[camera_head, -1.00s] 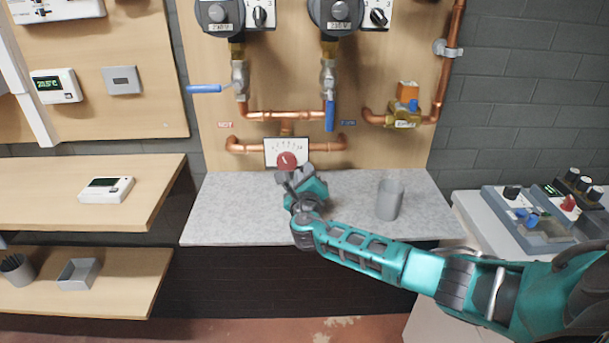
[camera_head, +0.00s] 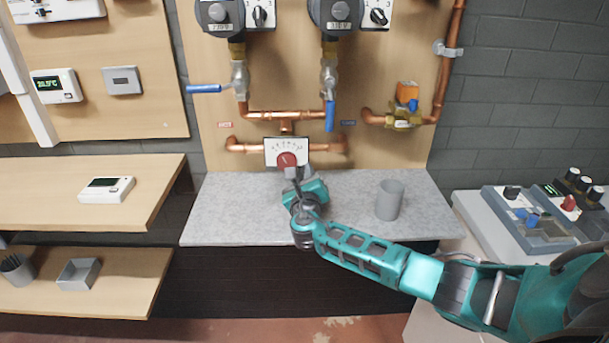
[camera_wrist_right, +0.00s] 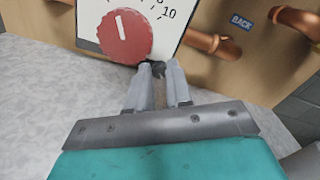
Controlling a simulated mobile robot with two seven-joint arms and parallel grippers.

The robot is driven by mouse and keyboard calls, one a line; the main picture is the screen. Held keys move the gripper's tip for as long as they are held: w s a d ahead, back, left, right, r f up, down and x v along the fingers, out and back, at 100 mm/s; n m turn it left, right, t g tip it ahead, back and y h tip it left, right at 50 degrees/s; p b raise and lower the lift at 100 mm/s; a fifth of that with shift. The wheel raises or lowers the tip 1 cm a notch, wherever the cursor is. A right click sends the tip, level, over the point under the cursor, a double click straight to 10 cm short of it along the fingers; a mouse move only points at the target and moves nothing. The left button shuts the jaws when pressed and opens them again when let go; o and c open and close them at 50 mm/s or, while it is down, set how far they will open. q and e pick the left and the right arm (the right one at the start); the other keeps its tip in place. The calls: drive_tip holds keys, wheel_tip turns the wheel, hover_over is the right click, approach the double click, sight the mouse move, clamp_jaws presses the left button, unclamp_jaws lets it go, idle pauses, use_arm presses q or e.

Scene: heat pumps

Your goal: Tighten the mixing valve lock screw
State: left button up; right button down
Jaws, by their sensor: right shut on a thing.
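The mixing valve has a white scale plate (camera_head: 271,146) and a round red knob (camera_head: 287,160), on the copper pipes above the grey counter. In the right wrist view the red knob (camera_wrist_right: 125,36) fills the upper middle, its white pointer line nearly upright. A small black lock screw (camera_wrist_right: 158,68) sits just below the knob's lower right edge. My right gripper (camera_wrist_right: 157,76) is shut on this screw, its two grey fingers reaching up from below. In the head view my right gripper (camera_head: 294,176) is right under the knob; the screw is hidden there. My left gripper is not in view.
A grey cup (camera_head: 390,200) stands on the counter (camera_head: 230,205) right of my right arm. Blue-handled valves (camera_head: 330,115) hang above. A control box (camera_head: 530,215) is on the side table at right. The counter's left half is clear.

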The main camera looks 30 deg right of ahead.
drive_tip(key=c, duration=1)
unclamp_jaws()
drive_tip(key=shift+c, duration=0.2)
drive_tip(key=p+v, duration=0.1)
drive_tip(key=v, duration=1.1)
drive_tip(key=shift+f+p, duration=0.1)
drive_tip(key=shift+p, duration=0.25)
drive_tip(key=shift+s+a, duration=0.3)
drive_tip(key=shift+s, duration=0.05)
